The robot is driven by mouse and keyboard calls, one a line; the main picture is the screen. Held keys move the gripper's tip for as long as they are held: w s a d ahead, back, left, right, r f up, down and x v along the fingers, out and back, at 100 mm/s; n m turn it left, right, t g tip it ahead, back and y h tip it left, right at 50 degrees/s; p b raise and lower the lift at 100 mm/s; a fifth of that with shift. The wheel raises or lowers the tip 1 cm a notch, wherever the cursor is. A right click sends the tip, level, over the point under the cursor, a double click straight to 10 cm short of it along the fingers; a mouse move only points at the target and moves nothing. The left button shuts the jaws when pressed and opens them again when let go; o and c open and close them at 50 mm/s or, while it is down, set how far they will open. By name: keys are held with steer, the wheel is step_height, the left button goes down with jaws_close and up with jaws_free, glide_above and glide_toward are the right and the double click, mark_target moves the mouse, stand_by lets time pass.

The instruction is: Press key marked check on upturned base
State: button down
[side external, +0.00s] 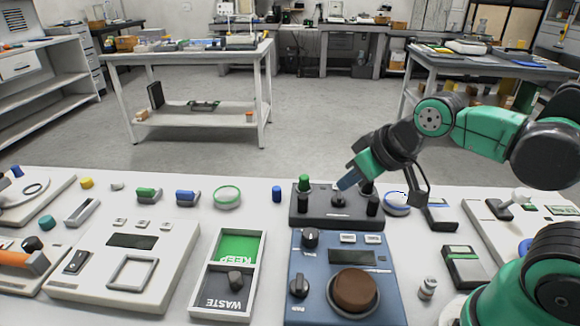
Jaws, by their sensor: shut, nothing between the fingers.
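The upturned base (312,215) is a dark grey block on the white table, with a green foot (304,184) at its back left and black feet at other corners. A small light-coloured key (338,198) sits near the middle of its top; its marking is too small to read. My gripper (346,184) is shut and empty. It points down and left, with its tips over the base close to the key. I cannot tell whether the tips touch the key. Part of the base's back right is hidden behind my gripper.
A blue cylinder (277,194) and a blue-rimmed dish (397,210) stand close on either side.

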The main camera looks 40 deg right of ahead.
steer(key=w+d+r+n+g, duration=0.3)
steer(key=w+d+n+g, duration=0.4)
steer(key=w+d, duration=0.3)
steer(key=shift+d+r+n, duration=0.35)
steer(key=shift+r+n, duration=0.05)
steer(key=shift+n, duration=0.5)
steer(key=shift+w, duration=0.1)
step_height(320, 180, down, 14)
